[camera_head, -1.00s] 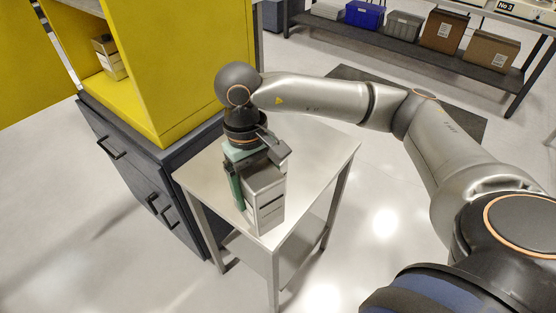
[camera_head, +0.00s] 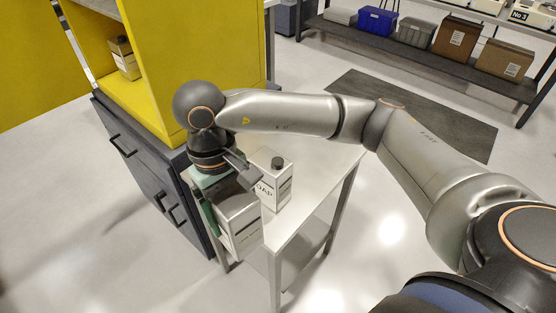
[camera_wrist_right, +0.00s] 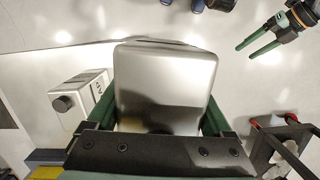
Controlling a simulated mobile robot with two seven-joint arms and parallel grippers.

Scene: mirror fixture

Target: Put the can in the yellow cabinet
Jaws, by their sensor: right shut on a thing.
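A grey metal can (camera_head: 240,226) is held in my right gripper (camera_head: 229,196), beside the table's left front edge in the head view. It also fills the middle of the right wrist view (camera_wrist_right: 165,85), between green fingers. A second can with a SOAP label (camera_head: 272,186) stands upright on the table; the wrist view shows it at left (camera_wrist_right: 80,97). The yellow cabinet (camera_head: 205,60) stands open behind and left of my right gripper, with another can (camera_head: 124,58) inside. My left gripper (camera_wrist_right: 245,54) shows only in the wrist view, its green fingers apart and empty.
The small metal table (camera_head: 310,190) has free top to the right of the SOAP can. A dark drawer unit (camera_head: 140,165) carries the cabinet. The open yellow door (camera_head: 30,60) reaches left. A shelf with boxes (camera_head: 420,50) is far back.

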